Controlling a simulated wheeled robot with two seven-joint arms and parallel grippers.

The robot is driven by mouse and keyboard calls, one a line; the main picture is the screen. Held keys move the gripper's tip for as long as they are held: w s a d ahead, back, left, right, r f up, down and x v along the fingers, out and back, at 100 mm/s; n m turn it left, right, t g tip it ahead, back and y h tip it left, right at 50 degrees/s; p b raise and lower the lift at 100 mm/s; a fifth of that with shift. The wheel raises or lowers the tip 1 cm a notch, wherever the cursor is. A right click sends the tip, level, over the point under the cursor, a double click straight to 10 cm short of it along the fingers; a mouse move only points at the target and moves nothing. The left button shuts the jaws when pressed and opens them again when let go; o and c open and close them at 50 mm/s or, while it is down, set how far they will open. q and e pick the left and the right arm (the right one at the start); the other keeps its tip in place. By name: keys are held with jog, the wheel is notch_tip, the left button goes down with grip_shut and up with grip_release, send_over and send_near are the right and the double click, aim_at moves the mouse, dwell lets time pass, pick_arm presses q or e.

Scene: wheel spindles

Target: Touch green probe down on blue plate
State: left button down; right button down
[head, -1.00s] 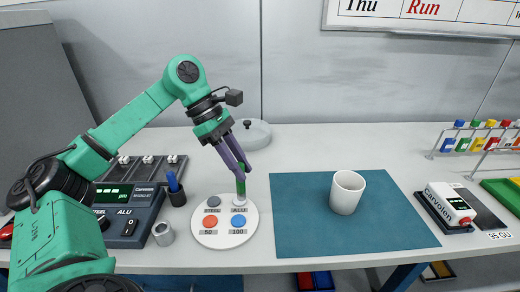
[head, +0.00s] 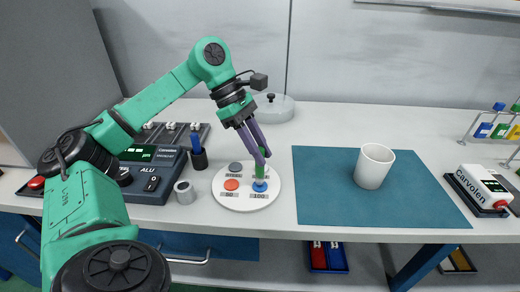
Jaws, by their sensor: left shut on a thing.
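My left gripper (head: 261,155) has purple fingers shut on the green probe (head: 260,170). The probe is close to upright, with its lower end over the blue plate (head: 260,187) in the head view. I cannot tell whether its tip touches the plate or is just above it. The blue plate is at the front right of a round white disc (head: 246,208), marked 100. The disc also carries an orange plate (head: 231,184), marked 50, and a dark grey plate (head: 235,167). The plate behind the probe is largely hidden. My right gripper is out of view.
A gauge box (head: 155,172), a dark pen cup (head: 199,160) and a small metal cylinder (head: 185,192) stand left of the disc. A teal mat (head: 325,185) with a white mug (head: 374,166) lies right. A lidded round dish (head: 275,108) stands behind.

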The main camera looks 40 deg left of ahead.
pick_arm(q)
jog(key=shift+f+b, duration=0.55)
dwell(1.4)
jog(key=shift+r, duration=0.1)
notch_tip(320, 180, up, 7)
jog(key=p, duration=0.6)
jog(key=shift+p, duration=0.3)
dwell(1.1)
